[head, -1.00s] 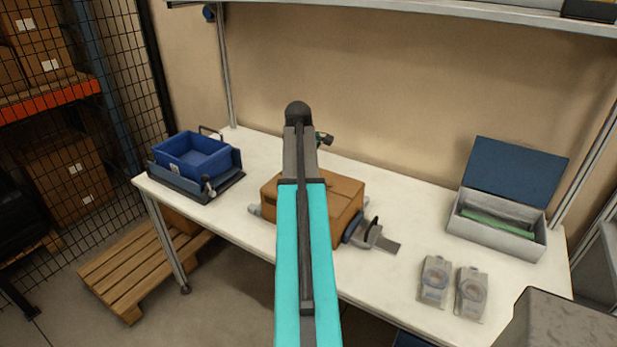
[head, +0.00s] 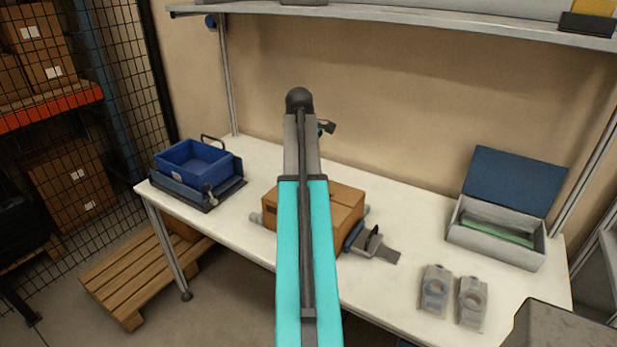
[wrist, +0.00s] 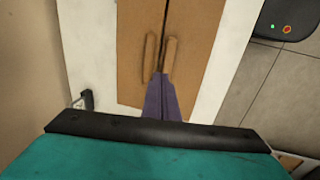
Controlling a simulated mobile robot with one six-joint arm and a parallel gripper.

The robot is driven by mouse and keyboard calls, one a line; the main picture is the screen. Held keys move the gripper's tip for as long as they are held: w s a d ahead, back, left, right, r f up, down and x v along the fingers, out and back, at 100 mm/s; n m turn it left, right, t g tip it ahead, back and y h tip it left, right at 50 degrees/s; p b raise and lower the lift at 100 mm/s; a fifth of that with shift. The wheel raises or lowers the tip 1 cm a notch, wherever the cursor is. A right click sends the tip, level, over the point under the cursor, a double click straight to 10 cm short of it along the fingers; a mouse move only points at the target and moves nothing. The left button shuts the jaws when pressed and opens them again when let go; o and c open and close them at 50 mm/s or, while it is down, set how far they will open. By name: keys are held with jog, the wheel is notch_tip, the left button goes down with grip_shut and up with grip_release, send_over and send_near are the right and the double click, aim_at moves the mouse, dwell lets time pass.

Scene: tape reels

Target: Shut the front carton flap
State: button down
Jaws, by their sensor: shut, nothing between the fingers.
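The brown carton (head: 345,205) sits on the white table in the head view, partly hidden behind my teal arm. In the wrist view its top shows two flap panels, the front flap (wrist: 200,35) on the right and the back flap (wrist: 136,40) on the left, with a narrow dark seam between them. The front flap looks down, about level with the other; I cannot tell whether it is fully flat. My gripper (wrist: 160,66) is shut and empty over the seam. I cannot tell whether its fingertips touch the cardboard. The head view hides the gripper behind the arm.
A grey clamp-like fixture (head: 375,246) stands at the carton's right. A blue bin (head: 193,163) is at the table's left end. A grey open-lidded box (head: 497,232) and two small grey holders (head: 435,289) are at the right. A shelf (head: 420,22) runs above.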

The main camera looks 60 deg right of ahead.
jog(key=d+b+v, duration=0.1)
jog(key=b+v, duration=0.1)
jog(key=v, duration=0.4)
jog(key=shift+r, duration=0.5)
jog(key=shift+d, duration=0.1)
